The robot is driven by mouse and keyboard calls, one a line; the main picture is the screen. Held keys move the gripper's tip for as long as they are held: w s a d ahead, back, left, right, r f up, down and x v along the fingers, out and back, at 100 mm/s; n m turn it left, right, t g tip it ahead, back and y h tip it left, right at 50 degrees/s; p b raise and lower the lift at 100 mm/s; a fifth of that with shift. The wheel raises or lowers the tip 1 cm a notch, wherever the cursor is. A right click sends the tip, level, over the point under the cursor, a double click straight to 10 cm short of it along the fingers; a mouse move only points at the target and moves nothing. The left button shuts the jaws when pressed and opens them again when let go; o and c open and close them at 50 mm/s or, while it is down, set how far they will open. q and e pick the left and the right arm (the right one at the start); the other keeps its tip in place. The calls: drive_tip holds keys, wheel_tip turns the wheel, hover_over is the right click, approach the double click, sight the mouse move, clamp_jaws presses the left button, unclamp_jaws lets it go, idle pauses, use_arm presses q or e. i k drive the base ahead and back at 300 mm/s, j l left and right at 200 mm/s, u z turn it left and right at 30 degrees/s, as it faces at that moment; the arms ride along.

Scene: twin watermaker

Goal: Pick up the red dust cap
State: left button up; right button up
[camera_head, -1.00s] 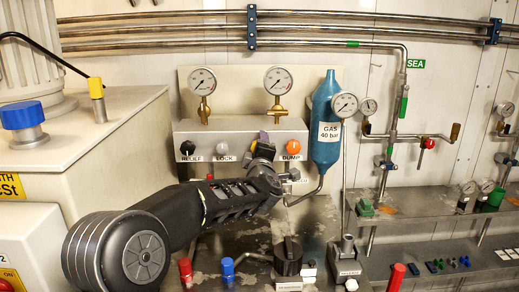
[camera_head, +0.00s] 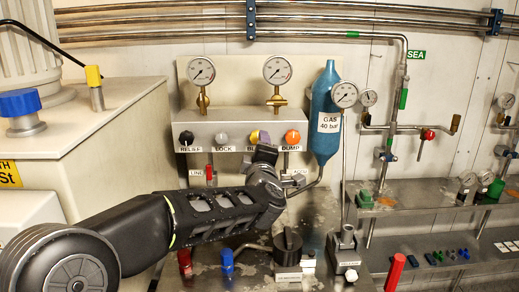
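A red cap (camera_head: 185,262) stands at the front left of the metal bench, beside a blue cap (camera_head: 227,262). Another red piece (camera_head: 209,172) shows near the LINE label under the panel, and a tall red cylinder (camera_head: 396,272) stands at the front right. I cannot tell for sure which one is the dust cap. My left gripper (camera_head: 264,154) is in front of the gauge panel, just below the yellow and purple knob, above and to the right of the red and blue caps. Its fingers are foreshortened, and I see nothing held. My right gripper is out of view.
The knob panel (camera_head: 240,128) with two gauges stands behind the gripper. A blue gas bottle (camera_head: 326,115) hangs right of it. A black knob (camera_head: 288,252) stands on the bench. A cream housing with a blue-capped fitting (camera_head: 20,110) fills the left.

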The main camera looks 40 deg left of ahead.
sight(184, 256)
drive_tip(key=k+l, duration=0.8)
drive_tip(key=l, duration=0.1)
